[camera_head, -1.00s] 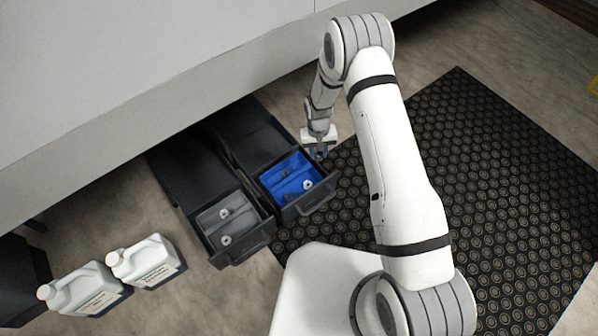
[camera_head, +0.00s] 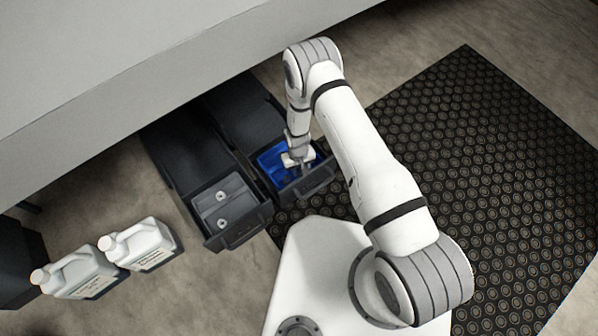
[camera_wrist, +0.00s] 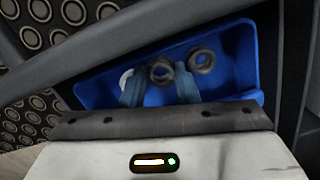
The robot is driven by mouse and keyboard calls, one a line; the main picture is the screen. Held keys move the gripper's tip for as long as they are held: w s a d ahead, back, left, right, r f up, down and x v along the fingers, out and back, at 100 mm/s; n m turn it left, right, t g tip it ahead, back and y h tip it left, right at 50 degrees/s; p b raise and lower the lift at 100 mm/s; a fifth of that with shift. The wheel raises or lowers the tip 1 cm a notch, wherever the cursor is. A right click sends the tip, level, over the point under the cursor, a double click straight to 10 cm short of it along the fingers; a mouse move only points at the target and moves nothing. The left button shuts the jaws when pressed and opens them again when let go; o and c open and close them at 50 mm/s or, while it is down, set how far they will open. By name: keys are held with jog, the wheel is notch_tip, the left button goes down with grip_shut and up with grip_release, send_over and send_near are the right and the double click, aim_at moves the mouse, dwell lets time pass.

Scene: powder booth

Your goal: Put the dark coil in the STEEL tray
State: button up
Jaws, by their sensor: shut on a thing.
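My gripper (camera_head: 302,166) is down in the blue tray (camera_head: 268,158), which sits in the open right drawer. In the wrist view its blue fingertips (camera_wrist: 160,86) are shut on a dark coil (camera_wrist: 160,71). A second dark coil (camera_wrist: 202,60) lies in the blue tray (camera_wrist: 240,50), just beyond the right fingertip. A pale coil (camera_wrist: 126,76) is partly hidden behind the left fingertip. In the head view my gripper hides most of the blue tray's contents.
Two white jugs (camera_head: 75,276) (camera_head: 140,245) stand on the floor at the left. The dark drawer cabinets (camera_head: 185,150) extend under the grey booth wall (camera_head: 150,80). A dark studded mat (camera_head: 480,160) covers the floor at the right.

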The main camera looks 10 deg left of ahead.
notch_tip(320, 180, down, 2)
jog(key=shift+f, duration=0.1)
jog(key=o, duration=0.7)
